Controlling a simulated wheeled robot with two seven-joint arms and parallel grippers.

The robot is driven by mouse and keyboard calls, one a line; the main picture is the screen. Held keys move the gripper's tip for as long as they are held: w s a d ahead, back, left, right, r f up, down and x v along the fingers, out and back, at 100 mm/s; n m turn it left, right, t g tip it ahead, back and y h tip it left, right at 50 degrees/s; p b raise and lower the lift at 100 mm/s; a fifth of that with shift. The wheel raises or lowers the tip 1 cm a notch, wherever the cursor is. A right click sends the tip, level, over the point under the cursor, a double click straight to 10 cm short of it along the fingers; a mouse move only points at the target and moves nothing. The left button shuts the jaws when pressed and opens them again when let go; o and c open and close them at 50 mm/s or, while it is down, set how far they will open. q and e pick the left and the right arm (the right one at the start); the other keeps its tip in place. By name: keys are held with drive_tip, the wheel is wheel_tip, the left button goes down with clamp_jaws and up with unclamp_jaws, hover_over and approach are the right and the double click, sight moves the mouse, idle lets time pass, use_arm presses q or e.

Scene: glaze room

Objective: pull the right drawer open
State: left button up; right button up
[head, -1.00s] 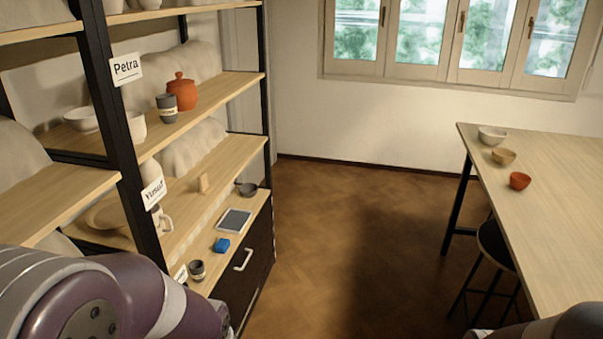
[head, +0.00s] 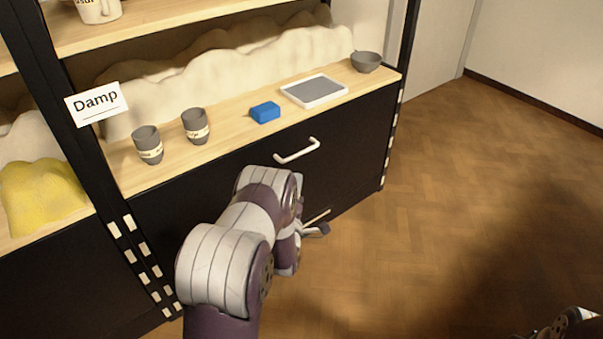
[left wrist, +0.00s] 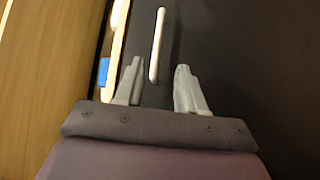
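The right drawer (head: 350,155) has a dark front under the lowest shelf board, and it looks shut, flush with the unit. Its white bar handle (head: 297,151) is on the upper part of the front. My left gripper (head: 316,229) is below and slightly right of the handle in the head view, partly hidden by my wrist. In the left wrist view, my left gripper (left wrist: 160,72) is open and empty. The handle (left wrist: 157,45) is ahead of the fingers, in line with the gap, and appears not gripped.
A "Damp" sign (head: 96,102) hangs on the left post. The floor (head: 450,180) right of the unit is clear.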

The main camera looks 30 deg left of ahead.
use_arm(q)
drive_tip(key=b+x, duration=0.2)
drive_tip(key=x, duration=0.3)
drive_tip(key=b+x, duration=0.3)
drive_tip(key=x, duration=0.3)
drive_tip(key=shift+r, duration=0.25)
drive_tip(key=shift+c, duration=0.3)
clamp_jaws()
